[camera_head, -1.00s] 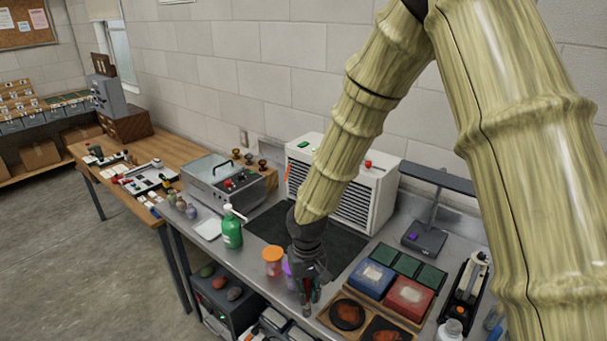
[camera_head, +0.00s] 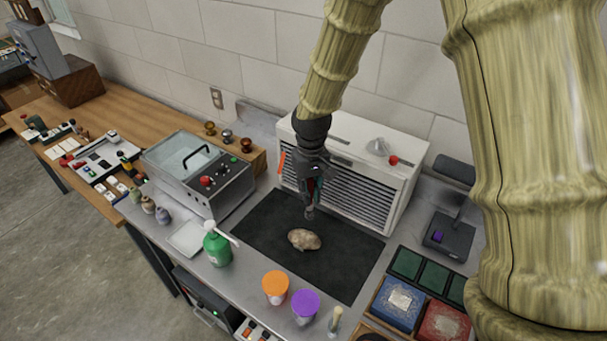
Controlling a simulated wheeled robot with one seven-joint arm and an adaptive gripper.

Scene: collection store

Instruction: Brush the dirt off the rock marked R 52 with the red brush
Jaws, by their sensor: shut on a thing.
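My gripper (camera_head: 314,188) hangs over the black mat (camera_head: 265,222) and is shut on the red brush (camera_head: 310,213). Only a little red shows between the fingers, and the brush's end points down below them. A brownish, speckled rock (camera_head: 304,239) lies on the mat, just below and slightly left of the brush end. The brush end looks close above the rock's far side; I cannot tell whether they touch. No R 52 mark is readable on the rock at this size.
A white louvred unit (camera_head: 350,180) stands right behind the mat. A green bottle (camera_head: 216,249) stands left of it. An orange-lidded jar (camera_head: 275,287), a purple-lidded jar (camera_head: 305,306) and a small upright brush-like tool (camera_head: 335,321) stand in front. Blue and red boxes (camera_head: 398,301) are at right.

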